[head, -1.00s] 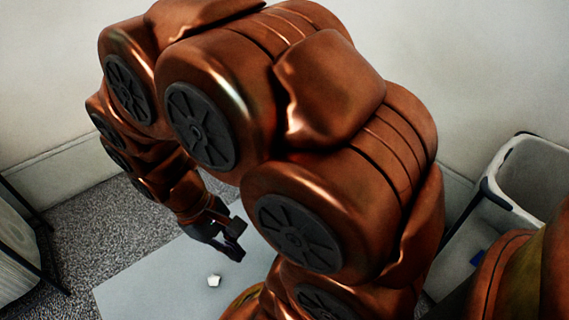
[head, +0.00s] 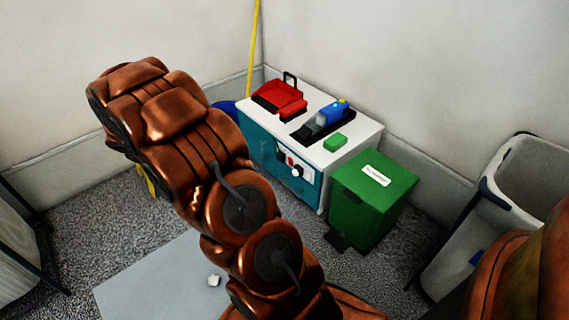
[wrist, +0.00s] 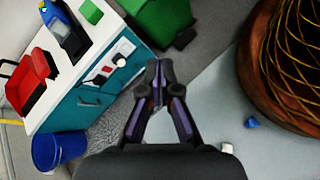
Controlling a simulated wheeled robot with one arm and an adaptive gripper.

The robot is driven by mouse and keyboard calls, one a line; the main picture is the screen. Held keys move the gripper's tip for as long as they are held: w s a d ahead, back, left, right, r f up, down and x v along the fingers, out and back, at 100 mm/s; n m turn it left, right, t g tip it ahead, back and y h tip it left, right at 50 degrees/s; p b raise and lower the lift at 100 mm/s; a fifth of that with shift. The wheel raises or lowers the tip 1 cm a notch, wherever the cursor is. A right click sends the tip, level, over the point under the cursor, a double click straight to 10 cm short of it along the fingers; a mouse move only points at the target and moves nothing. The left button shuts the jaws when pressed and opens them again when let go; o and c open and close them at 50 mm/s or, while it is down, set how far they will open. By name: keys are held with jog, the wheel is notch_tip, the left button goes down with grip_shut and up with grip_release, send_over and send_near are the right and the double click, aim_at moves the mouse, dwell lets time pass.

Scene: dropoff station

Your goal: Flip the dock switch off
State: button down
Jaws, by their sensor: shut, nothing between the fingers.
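A light control panel (head: 292,163) is on the front of a white and teal cabinet (head: 352,136). It carries small red, dark and white parts; I cannot tell which is the dock switch or its position. The panel also shows in the wrist view (wrist: 112,66), left of my gripper. My gripper (wrist: 159,66) is shut and empty, apart from the panel, with its tips pointing toward the floor by the green bin. In the head view my gripper is hidden behind my arm. A blue and grey device (head: 326,118) sits in a black tray on the cabinet top.
A red case (head: 279,97) and a green block (head: 335,142) are on the cabinet top. A green bin (head: 371,200) stands right of the cabinet, a blue bucket (wrist: 60,150) at its other side. A white scrap (head: 214,281) lies on the grey mat (head: 150,278).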

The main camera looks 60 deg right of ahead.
aim_at(290, 161)
jog(key=w+d+f+n+t+h, duration=0.1)
jog(key=w+d+f+n+h, duration=0.2)
jog(key=d+f, duration=0.5)
jog(key=w+d+f+n+t+h, duration=0.2)
jog(key=w+d+f+n, duration=0.4)
jog(key=f, duration=1)
jog(key=w+d+h, duration=0.1)
jog(key=w+d, duration=0.1)
jog(key=shift+w+d+n+h, duration=0.2)
jog(key=shift+d+n+h, duration=0.1)
jog(key=shift+h, duration=0.1)
jog(key=b+x, duration=0.1)
jog(key=x, duration=0.3)
jog(key=b+x, duration=0.2)
jog(key=x, duration=0.2)
jog(key=b+x, duration=0.1)
jog(key=x, duration=0.3)
jog(key=shift+s+d+r, duration=0.2)
jog(key=shift+d+r, duration=0.05)
jog(key=shift+r, duration=0.05)
jog(key=shift+s+d+r+b, duration=0.1)
jog(key=shift+d+b, duration=0.15)
jog(key=shift+d, duration=0.1)
jog(key=shift+s+d+r+b, duration=0.1)
jog(key=shift+d+r+b, duration=0.1)
jog(key=shift+d, duration=0.15)
